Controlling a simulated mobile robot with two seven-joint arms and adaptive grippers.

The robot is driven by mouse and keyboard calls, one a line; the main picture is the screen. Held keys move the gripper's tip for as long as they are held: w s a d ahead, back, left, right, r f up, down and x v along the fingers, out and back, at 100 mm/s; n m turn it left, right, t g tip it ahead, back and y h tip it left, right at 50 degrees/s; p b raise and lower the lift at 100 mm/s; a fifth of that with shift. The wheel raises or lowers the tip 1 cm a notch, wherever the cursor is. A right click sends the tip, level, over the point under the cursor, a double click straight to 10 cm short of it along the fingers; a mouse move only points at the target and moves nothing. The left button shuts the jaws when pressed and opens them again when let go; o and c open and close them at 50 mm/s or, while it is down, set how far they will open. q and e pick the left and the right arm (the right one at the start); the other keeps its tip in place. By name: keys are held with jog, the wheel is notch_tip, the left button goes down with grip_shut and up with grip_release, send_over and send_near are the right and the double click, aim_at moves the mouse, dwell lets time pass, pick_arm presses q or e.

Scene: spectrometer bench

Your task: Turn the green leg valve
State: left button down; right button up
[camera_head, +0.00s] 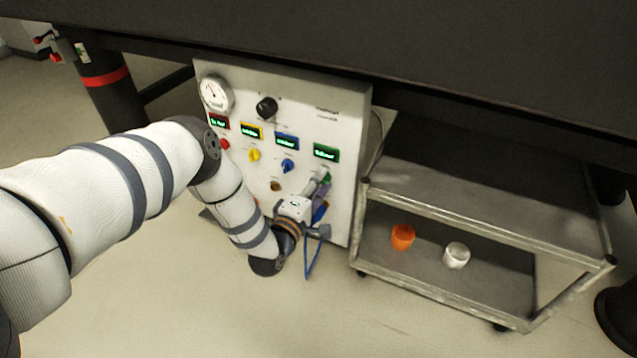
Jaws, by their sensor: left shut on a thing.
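A white panel (290,110) stands under the dark bench, with a row of coloured displays and knobs. The green-framed display (326,152) is at the right end of the row. Below it, the green valve (327,179) shows only in part behind my gripper. My left gripper (322,182) reaches up to the panel from below, its fingers shut on the green valve. The valve's handle angle is hidden by the fingers. My right gripper does not show.
A red knob (224,144), a yellow knob (254,155) and a blue knob (288,166) sit left of the green valve. A gauge (215,94) and a black knob (267,108) are above. A blue hose (311,257) hangs below. A metal cart (470,225) with orange and white cups stands close on the right.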

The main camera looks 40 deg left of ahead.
pick_arm(q)
jog(key=shift+d+f, duration=0.1)
jog(key=shift+d, duration=0.05)
dwell(0.4)
jog(key=c, duration=1.3)
grip_release()
jog(key=shift+s, duration=0.1)
jog(key=v, duration=1.2)
